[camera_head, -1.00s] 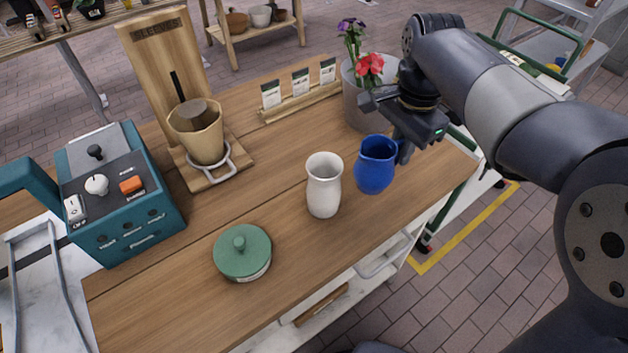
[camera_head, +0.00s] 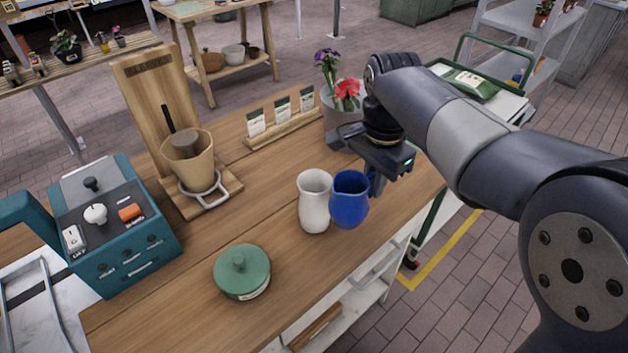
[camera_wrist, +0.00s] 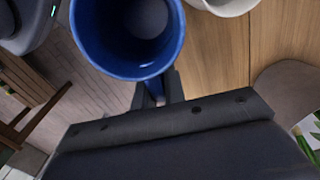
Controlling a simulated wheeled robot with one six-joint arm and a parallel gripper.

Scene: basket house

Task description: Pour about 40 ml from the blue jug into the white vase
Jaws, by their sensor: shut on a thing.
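The blue jug (camera_head: 349,201) is held upright by my gripper (camera_head: 376,180), which is shut on its right side. The jug's open top also shows in the wrist view (camera_wrist: 128,67), with a greyish surface low inside; I cannot tell how full it is. The white vase (camera_head: 314,205) stands upright on the wooden table, just left of the jug. In the head view the two overlap or nearly touch; I cannot tell if they are in contact. The vase's rim shows at the top edge of the wrist view (camera_wrist: 226,5). The vase's inside is mostly hidden.
A green lidded pot (camera_head: 242,272) sits at the front of the table (camera_head: 200,320). A grey planter with flowers (camera_head: 340,118) stands behind my gripper. A wooden stand with a tan cone (camera_head: 188,160), seed packets (camera_head: 281,115) and a teal box (camera_head: 115,235) are further left.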

